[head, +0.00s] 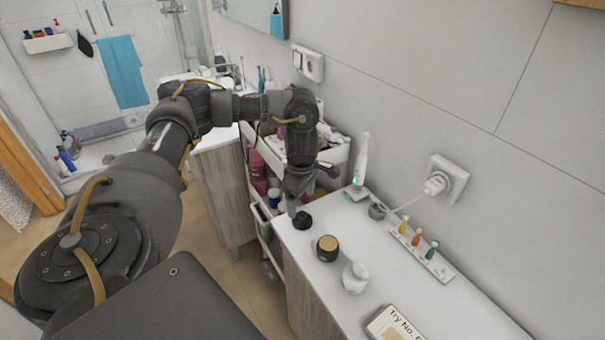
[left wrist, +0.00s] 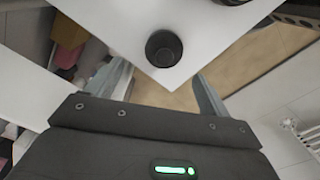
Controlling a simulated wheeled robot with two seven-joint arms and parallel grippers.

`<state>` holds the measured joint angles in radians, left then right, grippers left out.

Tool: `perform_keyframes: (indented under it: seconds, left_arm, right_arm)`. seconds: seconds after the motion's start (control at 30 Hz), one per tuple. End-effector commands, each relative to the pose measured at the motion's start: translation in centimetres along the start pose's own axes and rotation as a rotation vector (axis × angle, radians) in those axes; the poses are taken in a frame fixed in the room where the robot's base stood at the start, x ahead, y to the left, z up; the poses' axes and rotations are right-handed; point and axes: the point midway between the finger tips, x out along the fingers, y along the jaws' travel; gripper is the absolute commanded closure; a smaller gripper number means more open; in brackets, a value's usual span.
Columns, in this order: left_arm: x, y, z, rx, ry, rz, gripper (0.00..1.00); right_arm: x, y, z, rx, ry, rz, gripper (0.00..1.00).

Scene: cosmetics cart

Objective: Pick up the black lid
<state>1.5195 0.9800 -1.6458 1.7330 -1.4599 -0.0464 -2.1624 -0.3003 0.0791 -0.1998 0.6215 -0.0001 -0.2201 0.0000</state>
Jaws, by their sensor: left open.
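The black lid (head: 302,220) is a small dark round piece on the white countertop, close to its front left corner. In the left wrist view the lid (left wrist: 164,48) shows as a dark round cup shape near the counter's corner. My left gripper (head: 292,206) points down over that corner, just beside the lid. In the left wrist view its two fingers (left wrist: 163,76) are apart with nothing between them, and the lid lies just beyond them. The exact height gap cannot be told. My right gripper is not in view.
A dark jar with a tan top (head: 327,248) and a white jar (head: 355,277) stand near the lid. A toothbrush (head: 361,160), a rack with coloured pieces (head: 420,252) and a card (head: 395,324) are also on the counter (head: 385,255). A loaded cart (head: 262,225) stands beside it.

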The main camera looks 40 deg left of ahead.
Motion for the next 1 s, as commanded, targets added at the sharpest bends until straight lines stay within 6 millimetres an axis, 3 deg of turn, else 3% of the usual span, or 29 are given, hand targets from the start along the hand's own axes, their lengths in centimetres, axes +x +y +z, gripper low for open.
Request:
perform_keyframes:
  seconds: [0.3, 0.7, 1.0]
  left_arm:
    - [1.1, 0.0, 0.2, 0.003, 0.0, 0.0, 0.19]
    - [5.5, -0.5, 0.4, 0.002, 0.0, -0.002, 0.19]
    - [5.9, -0.4, 0.4, 0.003, 0.0, 0.001, 0.19]
  right_arm:
    - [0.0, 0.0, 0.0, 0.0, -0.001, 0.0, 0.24]
    - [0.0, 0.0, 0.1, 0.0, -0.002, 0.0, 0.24]
    - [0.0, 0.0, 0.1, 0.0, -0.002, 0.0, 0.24]
